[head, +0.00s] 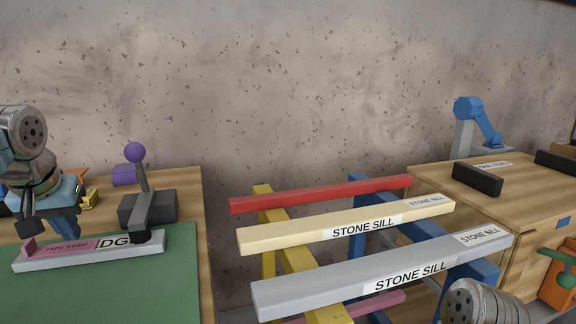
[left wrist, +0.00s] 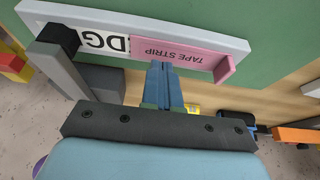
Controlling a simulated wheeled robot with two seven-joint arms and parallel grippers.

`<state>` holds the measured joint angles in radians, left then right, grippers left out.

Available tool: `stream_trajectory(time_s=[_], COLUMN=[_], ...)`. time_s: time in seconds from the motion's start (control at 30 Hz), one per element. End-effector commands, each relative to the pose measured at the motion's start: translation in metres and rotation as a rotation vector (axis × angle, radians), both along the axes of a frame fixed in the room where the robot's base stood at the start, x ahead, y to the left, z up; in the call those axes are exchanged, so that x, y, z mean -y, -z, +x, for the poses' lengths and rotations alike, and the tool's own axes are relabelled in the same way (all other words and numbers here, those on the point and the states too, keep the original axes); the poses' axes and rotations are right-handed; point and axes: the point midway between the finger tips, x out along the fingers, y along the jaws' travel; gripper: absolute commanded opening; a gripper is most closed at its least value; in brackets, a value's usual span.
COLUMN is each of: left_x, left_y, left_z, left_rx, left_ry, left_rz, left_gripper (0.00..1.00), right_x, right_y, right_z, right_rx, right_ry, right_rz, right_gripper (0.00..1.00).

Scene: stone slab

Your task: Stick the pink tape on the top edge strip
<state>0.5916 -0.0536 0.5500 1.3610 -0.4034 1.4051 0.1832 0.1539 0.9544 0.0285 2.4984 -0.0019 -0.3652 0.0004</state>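A pale grey strip (head: 110,257) lies on the green mat, with a white label that partly reads "DG". The strip also shows in the left wrist view (left wrist: 50,10). The pink tape (head: 68,247), marked "TAPE STRIP", lies along the strip's left part with an upright pink tab at its left end. The tape also shows in the left wrist view (left wrist: 190,56). My left gripper (head: 65,230) is above and behind the tape. Its blue fingers (left wrist: 160,68) look closed together with nothing visible between them; contact with the tape cannot be told. My right gripper is out of view.
The green mat (head: 120,290) is clear in front. To the right, red, cream and grey sills (head: 290,293) rest on a rack. A wooden bench (head: 440,180) stands behind.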

Motion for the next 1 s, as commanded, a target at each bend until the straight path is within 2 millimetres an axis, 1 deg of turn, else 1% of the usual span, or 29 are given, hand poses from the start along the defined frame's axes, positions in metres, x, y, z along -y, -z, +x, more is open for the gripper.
stream_trajectory(time_s=[0.27,0.9,1.0], left_x=[0.000,0.000,0.000], left_y=[0.001,0.014,0.013], left_z=[0.000,0.000,0.000], left_rx=[0.000,-0.001,-0.001], left_ry=[0.000,0.000,0.000], left_rz=[0.000,0.000,0.000], left_gripper=[0.00,0.00,0.00], right_x=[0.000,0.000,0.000], right_y=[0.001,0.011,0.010], right_z=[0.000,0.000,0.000], right_rx=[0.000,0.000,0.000], right_ry=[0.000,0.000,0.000], right_rz=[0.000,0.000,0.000], right_gripper=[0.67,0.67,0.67])
